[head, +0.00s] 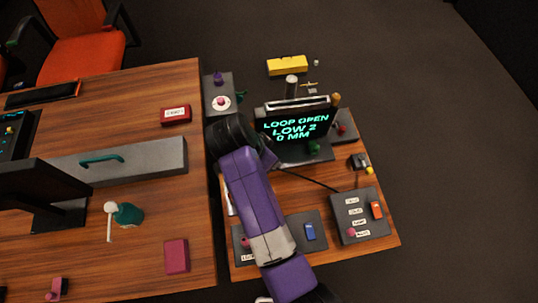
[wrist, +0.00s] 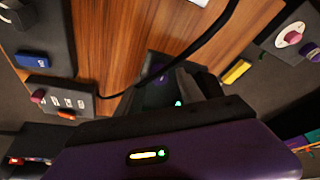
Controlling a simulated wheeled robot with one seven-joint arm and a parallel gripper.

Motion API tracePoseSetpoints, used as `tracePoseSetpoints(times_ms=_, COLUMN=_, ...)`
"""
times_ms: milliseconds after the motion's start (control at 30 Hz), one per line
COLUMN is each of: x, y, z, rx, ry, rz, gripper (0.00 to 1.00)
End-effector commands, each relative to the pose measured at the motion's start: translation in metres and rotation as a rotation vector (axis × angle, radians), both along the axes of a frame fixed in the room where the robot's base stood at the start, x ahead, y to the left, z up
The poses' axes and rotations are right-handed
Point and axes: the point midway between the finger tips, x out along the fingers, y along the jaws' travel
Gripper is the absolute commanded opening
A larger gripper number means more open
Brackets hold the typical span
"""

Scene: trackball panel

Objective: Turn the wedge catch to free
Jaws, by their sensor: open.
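No part is clearly marked as the wedge catch, so I cannot tell which one it is. One candidate is the pink knob on a white round plate (head: 220,102), on a grey panel at the small table's far left corner; it also shows at the upper right of the wrist view (wrist: 290,37). A purple knob (head: 218,78) stands behind it. My gripper (wrist: 180,84) is open, with nothing seen between its dark fingers. In the head view my arm hides most of it, left of the screen and apart from the pink knob.
The screen (head: 297,124) reads "LOOP OPEN LOW 2 0 MM". A labelled grey box (head: 348,232) with an orange switch (head: 377,210) and a blue block (head: 310,231) sit near the front. A black cable crosses the table. A yellow block (head: 287,65) lies beyond.

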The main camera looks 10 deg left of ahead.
Motion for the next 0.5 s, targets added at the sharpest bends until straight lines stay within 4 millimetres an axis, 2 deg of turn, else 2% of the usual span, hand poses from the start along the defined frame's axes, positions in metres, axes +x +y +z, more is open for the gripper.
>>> tracePoseSetpoints(times_ms=133, x=0.0028, y=-0.0028, z=-0.0101, rx=0.000, ry=0.001, rz=0.000, gripper=0.45)
tracePoseSetpoints(times_ms=433, x=0.0037, y=-0.0034, z=-0.0123, rx=0.001, ry=0.000, rz=0.000, gripper=0.45)
tracePoseSetpoints(times_ms=500, x=0.0037, y=-0.0033, z=-0.0123, rx=0.001, ry=0.000, rz=0.000, gripper=0.31)
